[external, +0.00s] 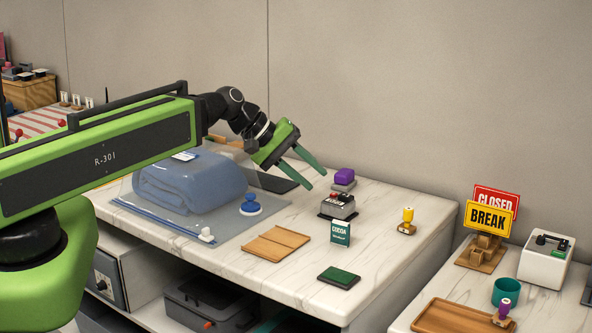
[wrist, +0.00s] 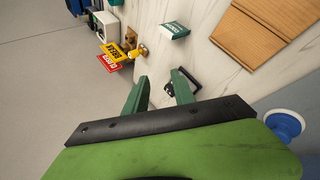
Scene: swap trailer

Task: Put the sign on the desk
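A yellow BREAK sign (external: 487,219) and a red CLOSED sign (external: 497,196) stand upright in a wooden holder (external: 474,258) on the right-hand counter. In the wrist view, the yellow sign (wrist: 112,53) and red sign (wrist: 109,65) show small near the top left. The marble-topped desk (external: 385,262) is in the middle of the external view. My gripper (external: 317,179) hangs over the back of this desk, far to the left of the signs. Its green fingers are apart and empty; they also show spread in the wrist view (wrist: 158,83).
The desk holds a folded blue cloth (external: 190,182) under a clear cover, a wooden board (external: 276,242), a cocoa packet (external: 341,233), a dark device (external: 338,206) and a green pad (external: 339,277). The right counter holds a white box (external: 546,262), teal cup (external: 506,292) and wooden tray (external: 450,317). A gap separates both surfaces.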

